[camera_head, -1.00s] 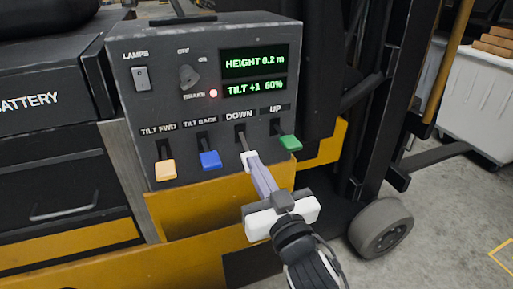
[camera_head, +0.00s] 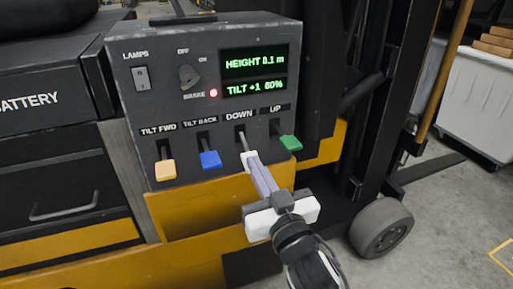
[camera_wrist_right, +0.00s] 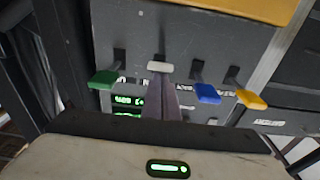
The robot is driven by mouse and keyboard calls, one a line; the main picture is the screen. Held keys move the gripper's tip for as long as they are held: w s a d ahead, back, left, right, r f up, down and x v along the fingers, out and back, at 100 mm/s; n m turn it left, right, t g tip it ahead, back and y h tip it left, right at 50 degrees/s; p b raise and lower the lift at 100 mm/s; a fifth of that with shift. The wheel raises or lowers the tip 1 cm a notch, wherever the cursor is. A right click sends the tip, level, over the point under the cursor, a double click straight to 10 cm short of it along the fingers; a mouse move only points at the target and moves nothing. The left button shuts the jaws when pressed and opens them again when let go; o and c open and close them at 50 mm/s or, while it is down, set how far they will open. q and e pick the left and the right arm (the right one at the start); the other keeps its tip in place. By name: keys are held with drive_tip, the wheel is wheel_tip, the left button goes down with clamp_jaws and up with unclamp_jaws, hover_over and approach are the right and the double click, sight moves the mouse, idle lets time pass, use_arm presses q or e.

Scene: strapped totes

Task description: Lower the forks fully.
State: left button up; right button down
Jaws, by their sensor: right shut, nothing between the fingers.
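The control panel (camera_head: 168,55) of the forklift carries several levers and a display (camera_head: 254,73) reading HEIGHT 0.1 m and TILT +1 60%. My right gripper (camera_head: 250,160) is shut, its fingertips at the white knob of the DOWN lever. The DOWN lever's white knob (camera_wrist_right: 160,66) shows in the right wrist view just beyond the fingertips. The yellow TILT FWD lever (camera_head: 166,170), blue TILT BACK lever (camera_head: 210,159) and green UP lever (camera_head: 290,143) stand beside it, untouched. A dark fork (camera_head: 432,167) shows low at the right, behind the wheel. My left gripper is out of view.
A LAMPS switch (camera_head: 141,78), a rotary knob (camera_head: 188,76) and a lit red BRAKE lamp (camera_head: 213,93) are on the panel. The forklift's wheel (camera_head: 381,228) and a white bin (camera_head: 485,95) with boxes are at the right. Grey floor lies open there.

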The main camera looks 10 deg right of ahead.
drive_tip(key=shift+f, duration=0.5)
wheel_tip(320, 180, up, 11)
drive_tip(key=p, duration=0.3)
idle(0.4)
idle(0.4)
